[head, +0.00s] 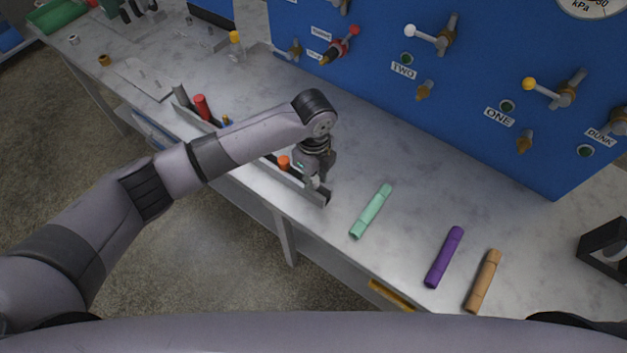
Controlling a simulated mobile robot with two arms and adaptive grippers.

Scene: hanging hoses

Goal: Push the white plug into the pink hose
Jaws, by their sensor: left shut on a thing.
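My left gripper (317,180) points down over the right end of a narrow grey rack (310,194) on the bench. It is shut on a small whitish piece (316,183), which looks like the white plug; the fingers cover most of it. I cannot tell whether the piece is still in the rack or above it. No pink hose can be made out. Mint green (371,211), purple (444,257) and tan (483,281) hoses lie on the bench to the right of the gripper. My right gripper is not in view.
The rack also holds a red plug (201,107) and an orange plug (284,163). A blue panel (370,75) with valves and labels stands behind the bench. A dark block-shaped holder (606,246) is at the far right. The grey bench top (410,165) between rack and panel is clear.

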